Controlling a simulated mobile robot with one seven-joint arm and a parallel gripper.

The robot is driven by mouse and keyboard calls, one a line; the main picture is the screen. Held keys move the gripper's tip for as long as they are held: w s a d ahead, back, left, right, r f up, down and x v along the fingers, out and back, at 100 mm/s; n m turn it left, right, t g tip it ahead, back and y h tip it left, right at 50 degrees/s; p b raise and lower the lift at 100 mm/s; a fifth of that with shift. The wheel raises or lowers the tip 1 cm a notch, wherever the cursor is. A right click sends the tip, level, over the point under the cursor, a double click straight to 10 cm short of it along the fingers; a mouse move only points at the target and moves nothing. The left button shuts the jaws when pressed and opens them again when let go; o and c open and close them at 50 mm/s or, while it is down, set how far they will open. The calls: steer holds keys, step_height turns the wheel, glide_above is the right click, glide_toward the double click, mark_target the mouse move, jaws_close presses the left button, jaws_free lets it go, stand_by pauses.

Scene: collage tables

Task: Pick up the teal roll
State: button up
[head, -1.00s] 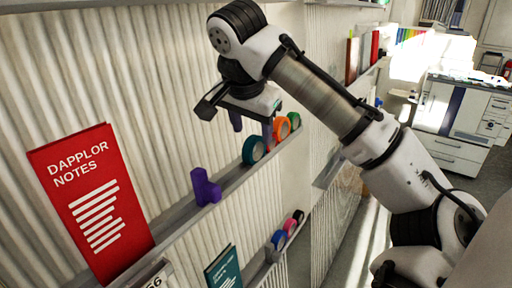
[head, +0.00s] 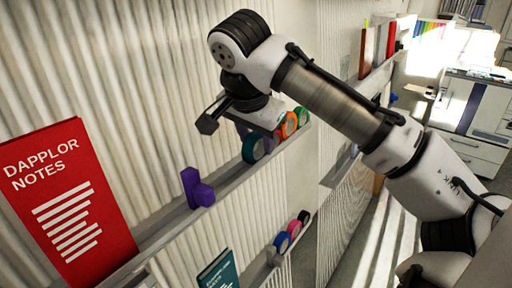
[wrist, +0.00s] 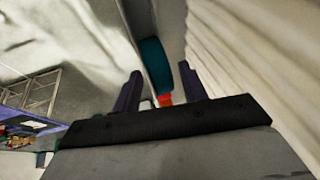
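The teal roll (head: 253,149) stands on edge on the upper wall ledge, partly hidden behind my gripper in the head view. In the wrist view the teal roll (wrist: 154,66) shows ahead, in line with the gap between the fingers. My gripper (wrist: 159,82) is open, its two dark purple fingers apart with nothing visibly held. In the head view my gripper (head: 257,134) is just above the teal roll; I cannot tell whether they touch.
Orange (head: 289,124) and green (head: 302,117) rolls stand just beyond on the ledge (head: 232,181). A purple block-like object (head: 197,188) and a red book (head: 70,205) stand nearer. Blue, pink and black rolls sit on a lower ledge. A small red thing (wrist: 165,99) shows between the fingers.

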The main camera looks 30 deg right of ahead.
jaws_close()
steer(key=shift+r, duration=0.1)
